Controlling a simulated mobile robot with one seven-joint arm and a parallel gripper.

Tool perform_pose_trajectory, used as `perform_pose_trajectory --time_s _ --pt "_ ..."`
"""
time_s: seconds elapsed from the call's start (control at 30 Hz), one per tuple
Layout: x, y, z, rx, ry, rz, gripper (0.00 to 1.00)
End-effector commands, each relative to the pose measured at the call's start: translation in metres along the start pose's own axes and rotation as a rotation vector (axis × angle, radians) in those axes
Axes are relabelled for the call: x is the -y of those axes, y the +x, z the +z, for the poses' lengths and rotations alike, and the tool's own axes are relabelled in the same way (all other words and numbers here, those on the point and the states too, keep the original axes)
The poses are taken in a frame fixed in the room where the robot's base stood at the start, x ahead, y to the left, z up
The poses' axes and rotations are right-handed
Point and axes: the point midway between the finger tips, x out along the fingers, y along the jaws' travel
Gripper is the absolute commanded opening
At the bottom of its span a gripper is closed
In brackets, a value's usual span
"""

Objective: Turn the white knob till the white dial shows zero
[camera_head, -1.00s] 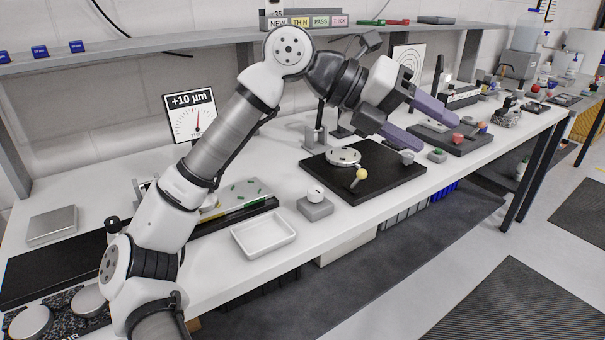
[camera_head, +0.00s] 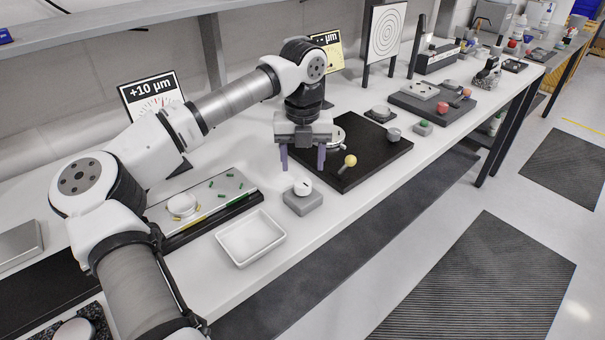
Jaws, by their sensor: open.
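The white knob (camera_head: 303,185) sits on a small grey block (camera_head: 303,203) near the front of the bench. The white dial (camera_head: 148,94) stands at the back left and reads "+10 µm"; my arm hides its lower part, and I cannot make out its needle clearly. My gripper (camera_head: 303,161) is open, with its two purple fingers pointing down and spread apart. In the picture it is just above the knob, with no visible contact. Nothing is between the fingers.
A black plate (camera_head: 372,164) with a yellow ball-ended lever (camera_head: 349,161) lies just right of the knob. An empty white tray (camera_head: 250,238) is to the front left. A plate with green pieces (camera_head: 233,185) lies behind the tray. A yellow dial (camera_head: 333,42) is partly hidden behind my arm.

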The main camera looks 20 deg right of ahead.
Motion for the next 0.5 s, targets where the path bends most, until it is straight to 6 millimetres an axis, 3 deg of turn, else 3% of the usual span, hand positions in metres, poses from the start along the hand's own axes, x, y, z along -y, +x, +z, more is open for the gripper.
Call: perform_pose_trajectory --time_s 0.2,0.5 --pt "0.000 0.037 -0.001 -0.003 0.000 -0.002 0.57" --pt "0.000 0.057 0.000 0.000 0.001 -0.002 0.57"
